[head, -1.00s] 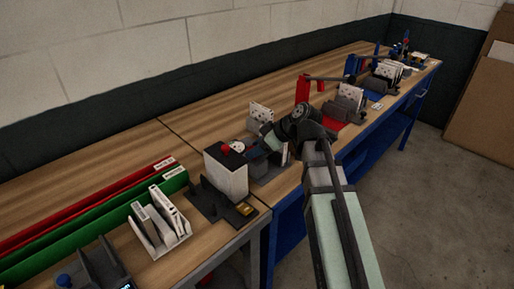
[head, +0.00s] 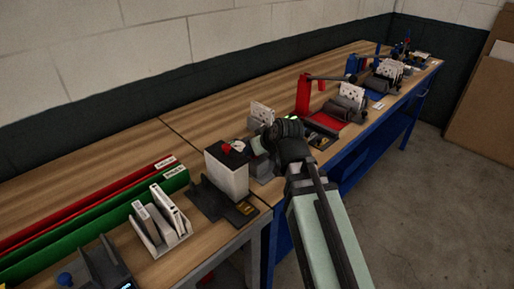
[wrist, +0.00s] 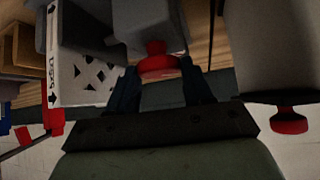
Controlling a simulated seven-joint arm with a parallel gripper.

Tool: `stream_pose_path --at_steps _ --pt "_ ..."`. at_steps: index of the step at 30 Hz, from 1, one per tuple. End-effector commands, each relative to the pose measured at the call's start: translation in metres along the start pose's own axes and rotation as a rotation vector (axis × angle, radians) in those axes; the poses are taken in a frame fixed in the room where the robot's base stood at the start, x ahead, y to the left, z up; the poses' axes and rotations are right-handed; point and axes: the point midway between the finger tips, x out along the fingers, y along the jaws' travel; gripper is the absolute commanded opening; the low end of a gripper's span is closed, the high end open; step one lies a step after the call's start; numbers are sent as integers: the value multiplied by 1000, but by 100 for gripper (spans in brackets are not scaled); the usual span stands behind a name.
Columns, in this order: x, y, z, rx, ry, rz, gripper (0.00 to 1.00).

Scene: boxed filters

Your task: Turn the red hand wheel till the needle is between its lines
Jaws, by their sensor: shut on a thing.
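The red hand wheel (wrist: 156,64) sits on a grey block (wrist: 148,20) in the wrist view. My gripper (wrist: 162,82) has its two dark fingers on either side of this wheel and is shut on it. In the head view my gripper (head: 255,147) is low over the near bench, just right of a white box (head: 227,175). The arm and fingers hide the held wheel there. I cannot make out the needle or its lines in either view.
A second red knob (wrist: 289,122) is on the box close to my right finger in the wrist view. A white filter with holes (wrist: 88,70) stands close on the left. Red and green bins (head: 120,205) and a filter rack (head: 160,225) are at the left in the head view.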

Motion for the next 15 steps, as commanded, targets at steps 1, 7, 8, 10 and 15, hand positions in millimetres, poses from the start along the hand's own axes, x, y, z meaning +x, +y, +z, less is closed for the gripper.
stream_pose_path --at_steps 1,7,8,10,15 --pt "0 -1 1 17 0 18 20" --pt "0 -2 0 75 0 75 20" --pt "0 -2 0 81 0 81 20" --pt "0 -2 0 92 0 92 20" --pt "0 -2 0 106 -1 104 20"
